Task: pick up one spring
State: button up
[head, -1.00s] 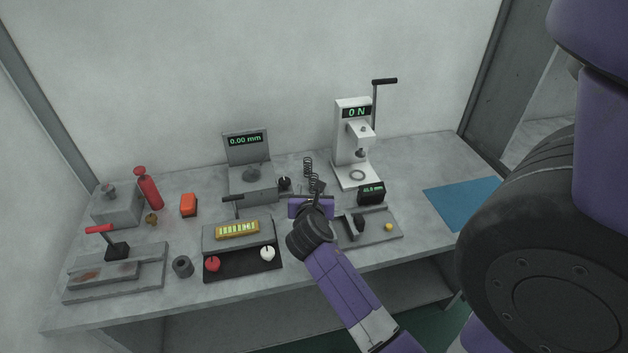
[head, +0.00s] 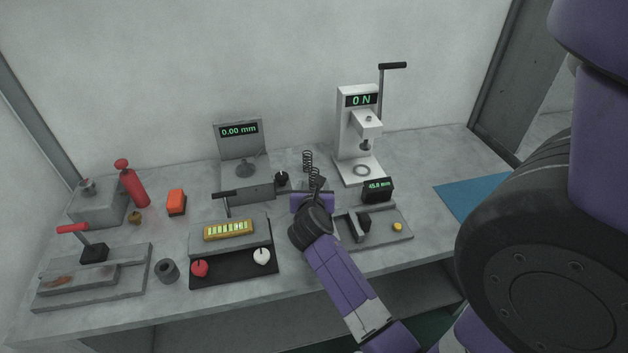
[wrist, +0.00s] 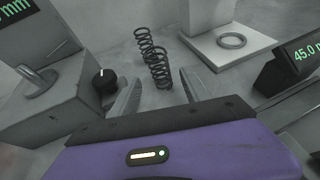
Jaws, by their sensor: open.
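My gripper (wrist: 159,78) is open and holds nothing. In the head view my gripper (head: 315,191) is just in front of the nearer spring and hides its base. I cannot tell whether a finger touches it.
A grey gauge (head: 245,182) with a black knob (wrist: 104,80) stands close on the left. A white force press (head: 358,150) stands behind right. A small 45.0 mm display (head: 377,190) is on the right. A blue mat (head: 472,198) lies farther right.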

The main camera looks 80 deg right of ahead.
jog(key=x, duration=0.5)
jog(key=shift+s, duration=0.1)
jog(key=shift+c, duration=0.2)
grip_shut()
